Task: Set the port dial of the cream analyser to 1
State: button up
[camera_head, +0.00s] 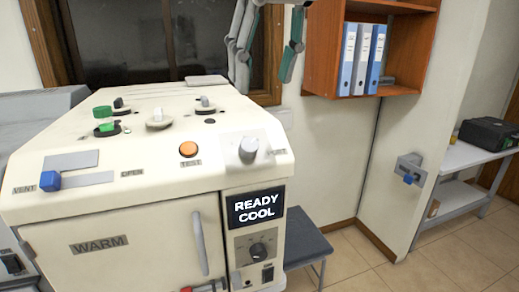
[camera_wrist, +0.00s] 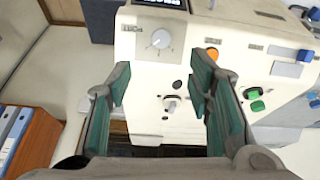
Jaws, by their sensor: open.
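The cream analyser (camera_head: 120,200) fills the left of the head view, with its screen (camera_head: 256,206) reading "READY COOL". A large pale knob (camera_head: 248,150) sits on the sloping front and shows in the wrist view (camera_wrist: 160,41). A dark dial (camera_head: 258,251) with marks around it is below the screen. Small grey knobs, one (camera_head: 158,118) on a round base and another (camera_head: 205,104), stand on the top. My gripper (camera_head: 265,66) is open and empty, above and behind the analyser. In the wrist view its fingers (camera_wrist: 163,76) flank a small knob (camera_wrist: 171,104) without visible contact.
The top carries an orange button (camera_head: 189,149), a green knob (camera_head: 104,120) and a blue slider handle (camera_head: 50,181). An orange-brown shelf (camera_head: 318,60) with blue binders (camera_head: 361,60) is on the wall at right. A grey stool (camera_head: 308,246) stands beside the analyser.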

aim_at(250, 145)
jog(key=x, duration=1.3)
jog(key=shift+a+f, duration=0.15)
jog(key=shift+f, duration=0.15)
grip_shut()
